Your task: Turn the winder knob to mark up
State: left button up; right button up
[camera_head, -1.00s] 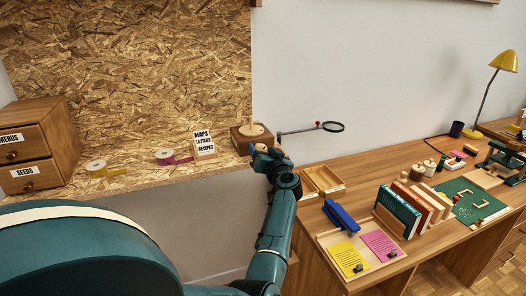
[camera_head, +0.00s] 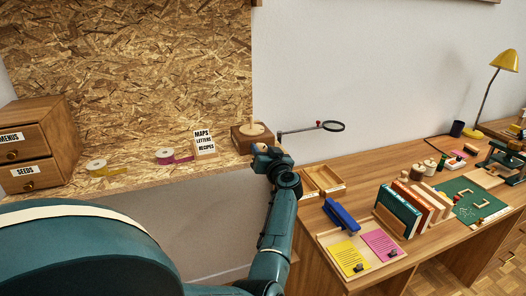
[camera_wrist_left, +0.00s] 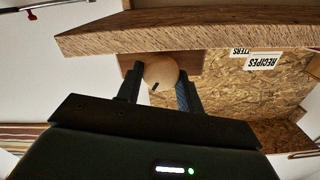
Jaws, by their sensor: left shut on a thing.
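The winder is a dark wooden block (camera_head: 238,139) with a pale disc and peg (camera_head: 251,122) on top, standing at the right end of the chipboard shelf. My left gripper (camera_head: 260,149) is at the block's front. In the left wrist view, the round pale wooden knob (camera_wrist_left: 161,70) sits between the two fingers of my left gripper (camera_wrist_left: 160,86), which is shut on it. A short dark mark shows on the knob's face, near its lower edge in that view. The head view hides most of the knob behind the gripper. My right gripper is out of view.
A wooden tray (camera_head: 322,181) and a blue stapler (camera_head: 341,215) lie on the desk to the right.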

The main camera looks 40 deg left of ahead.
pick_arm(q)
jog(key=n, duration=0.5)
jog(key=shift+n, duration=0.4)
dwell(0.3)
jog(key=o, duration=1)
jog(key=shift+s, duration=0.1)
